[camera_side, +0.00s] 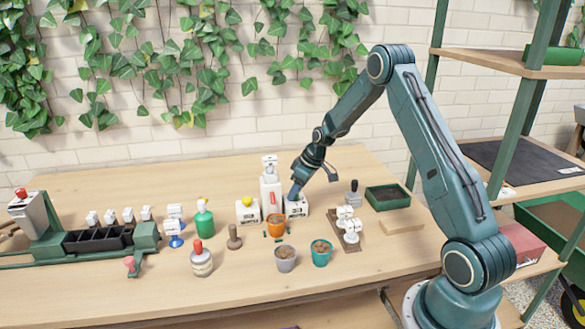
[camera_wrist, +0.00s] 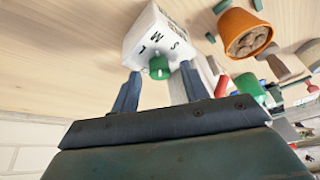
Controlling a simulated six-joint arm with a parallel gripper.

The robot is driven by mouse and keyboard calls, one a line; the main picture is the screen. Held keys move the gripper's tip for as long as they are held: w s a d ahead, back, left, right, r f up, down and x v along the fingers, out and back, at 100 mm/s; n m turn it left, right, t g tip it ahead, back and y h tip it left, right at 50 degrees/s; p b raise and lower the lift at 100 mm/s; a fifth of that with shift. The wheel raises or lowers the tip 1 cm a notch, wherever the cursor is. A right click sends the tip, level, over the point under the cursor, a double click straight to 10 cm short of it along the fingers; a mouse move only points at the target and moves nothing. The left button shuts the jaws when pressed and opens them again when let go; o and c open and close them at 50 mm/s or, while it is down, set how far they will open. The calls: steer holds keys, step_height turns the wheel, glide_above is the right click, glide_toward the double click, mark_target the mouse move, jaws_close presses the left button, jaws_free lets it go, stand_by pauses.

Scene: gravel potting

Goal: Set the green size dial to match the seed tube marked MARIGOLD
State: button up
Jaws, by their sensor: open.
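The green size dial (camera_wrist: 159,67) sits on a white box (camera_wrist: 158,30) marked S, M and L in the wrist view. I cannot tell which letter it points to. My gripper (camera_wrist: 158,88) is open, with one finger on each side of the dial; whether they touch it is unclear. In the side view my gripper (camera_side: 292,195) is at the white box (camera_side: 298,209), and the dial is hidden there. Several small white tags (camera_side: 110,216) stand at the left, but their lettering is too small to read. I cannot identify the MARIGOLD tube.
A terracotta pot (camera_side: 276,224) of gravel stands close to the dial box, with a grey pot (camera_side: 285,260) and a teal pot (camera_side: 321,254) in front. A yellow-button box (camera_side: 247,213) is left. A green tray (camera_side: 387,197) is right. The front table is mostly clear.

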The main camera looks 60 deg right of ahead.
steer(key=v, duration=1.3)
steer(key=shift+r, duration=0.2)
steer(key=s+a+r, duration=0.4)
steer(key=a+r, duration=0.2)
steer(key=a, duration=0.2)
steer(key=s+a+r, duration=0.5)
steer(key=a+r, duration=0.1)
steer(key=a, duration=0.3)
steer(key=s+a+m, duration=0.1)
steer(key=s+a, duration=0.3)
steer(key=s, duration=0.4)
steer(key=s+a+t+h, duration=0.1)
steer(key=s+a, duration=0.4)
steer(key=s, duration=0.4)
steer(key=shift+r+m, duration=0.3)
steer(key=shift+m, duration=0.1)
